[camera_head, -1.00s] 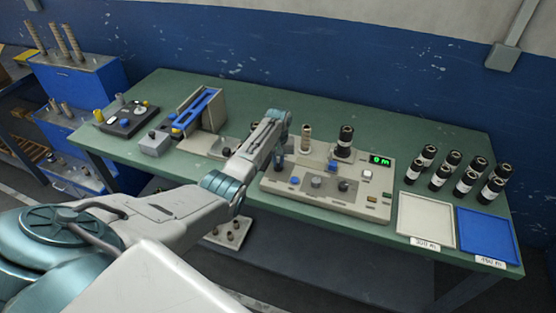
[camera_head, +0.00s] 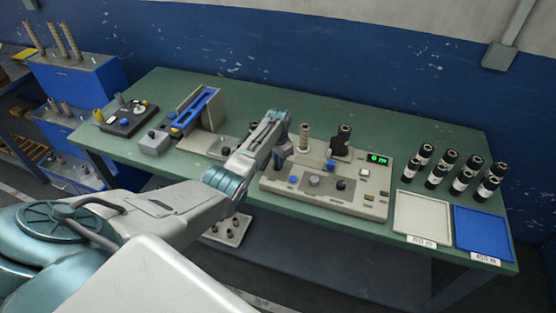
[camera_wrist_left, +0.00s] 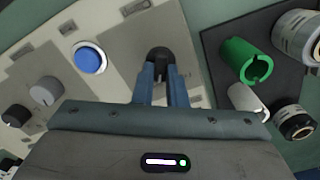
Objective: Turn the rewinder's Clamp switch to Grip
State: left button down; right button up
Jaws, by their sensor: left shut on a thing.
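The beige rewinder panel (camera_head: 335,200) lies on the green table, with a display reading 0 m (camera_head: 378,160), knobs and a blue button (camera_head: 293,180). My left gripper (camera_head: 281,163) is over the panel's left part. In the left wrist view my gripper (camera_wrist_left: 161,80) is shut on a black switch knob (camera_wrist_left: 159,56), its blue fingers on either side. The blue button (camera_wrist_left: 90,58) and a grey knob (camera_wrist_left: 46,91) show to the left. The labels at the knob are too small to read, so I cannot tell its setting. My right gripper is out of view.
A black roll (camera_head: 343,138) and a tan core (camera_head: 304,137) stand at the panel's back. Several black rolls stand to the right, behind a white tray (camera_head: 421,217) and a blue tray (camera_head: 484,232). In the left wrist view a green tube (camera_wrist_left: 238,57) stands close right of my gripper.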

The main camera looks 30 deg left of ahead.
pick_arm(q)
jog(key=shift+m, duration=0.3)
jog(key=c, duration=1.5)
grip_release()
jog(key=shift+o, duration=0.2)
jog(key=shift+r, duration=0.1)
notch_tip(320, 180, up, 11)
jog(key=b, duration=0.2)
jog(key=shift+f, duration=0.25)
